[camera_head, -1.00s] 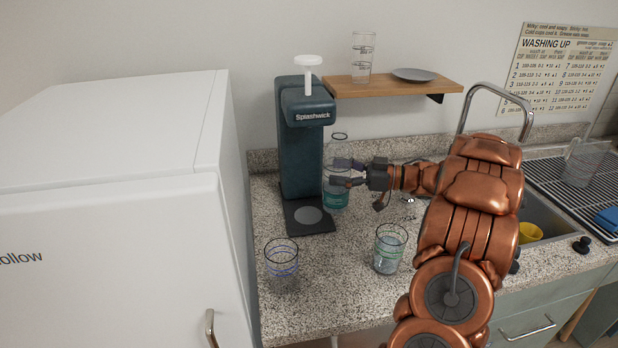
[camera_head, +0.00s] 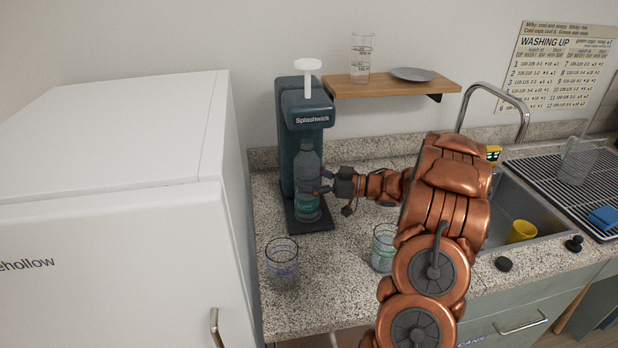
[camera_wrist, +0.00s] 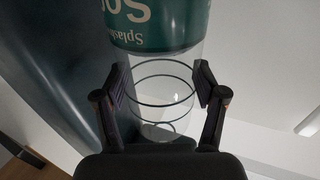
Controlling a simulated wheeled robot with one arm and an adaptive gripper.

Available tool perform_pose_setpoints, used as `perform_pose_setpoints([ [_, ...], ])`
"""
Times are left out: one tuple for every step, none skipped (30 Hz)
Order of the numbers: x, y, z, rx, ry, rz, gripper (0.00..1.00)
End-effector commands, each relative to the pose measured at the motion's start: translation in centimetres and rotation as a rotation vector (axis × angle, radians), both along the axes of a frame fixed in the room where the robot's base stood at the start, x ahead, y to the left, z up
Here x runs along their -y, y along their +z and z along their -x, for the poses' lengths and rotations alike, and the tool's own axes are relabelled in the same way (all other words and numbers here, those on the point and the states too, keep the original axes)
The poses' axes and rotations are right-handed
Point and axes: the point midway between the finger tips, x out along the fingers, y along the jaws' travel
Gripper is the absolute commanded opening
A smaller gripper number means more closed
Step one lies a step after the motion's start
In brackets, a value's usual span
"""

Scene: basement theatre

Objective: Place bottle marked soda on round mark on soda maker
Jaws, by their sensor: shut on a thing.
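The clear soda bottle (camera_head: 307,170) has a green label with white letters, which also shows upside down on the bottle in the wrist view (camera_wrist: 158,28). My gripper (camera_head: 322,183) is shut on the bottle from the right; its two fingers also stand at either side of the bottle in the wrist view (camera_wrist: 162,88). The bottle is upright in front of the dark teal soda maker (camera_head: 298,125), over its black base (camera_head: 322,222). The round mark is hidden behind the bottle. I cannot tell whether the bottle's bottom touches the base.
A blue-ringed glass (camera_head: 282,262) stands in front of the soda maker, and a green-ringed glass (camera_head: 383,248) is partly behind my arm. A white fridge (camera_head: 120,150) is at left. The sink with a yellow cup (camera_head: 521,232) is at right. A wooden shelf (camera_head: 385,88) hangs above.

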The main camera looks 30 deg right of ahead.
Motion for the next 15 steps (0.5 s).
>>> perform_pose_setpoints([
  [0.0, -0.01, 0.0, 0.001, 0.0, -0.001, 0.04],
  [0.0, -0.03, 0.0, 0.001, 0.0, -0.001, 0.04],
  [-0.01, -0.03, 0.01, 0.001, 0.0, 0.0, 0.04],
  [-0.01, -0.02, 0.01, 0.001, 0.0, 0.0, 0.04],
  [0.0, -0.01, 0.01, 0.001, 0.0, 0.0, 0.04],
  [0.0, -0.01, 0.01, 0.001, 0.0, 0.0, 0.04],
  [0.01, -0.01, 0.01, 0.001, 0.0, 0.0, 0.04],
  [0.01, -0.03, 0.01, 0.001, 0.0, 0.0, 0.04],
  [0.01, -0.1, 0.01, 0.001, 0.0, 0.0, 0.04],
  [0.02, -0.18, 0.02, 0.001, 0.0, 0.0, 0.04],
  [0.04, -0.27, 0.02, 0.002, 0.0, -0.001, 0.04],
  [0.05, -0.37, 0.02, 0.002, 0.0, -0.001, 0.04],
  [0.04, -0.44, 0.03, 0.001, 0.0, -0.001, 0.04],
  [0.04, -0.47, 0.04, 0.001, 0.0, -0.001, 0.72],
  [0.03, -0.41, 0.03, 0.002, 0.0, -0.001, 0.76],
])
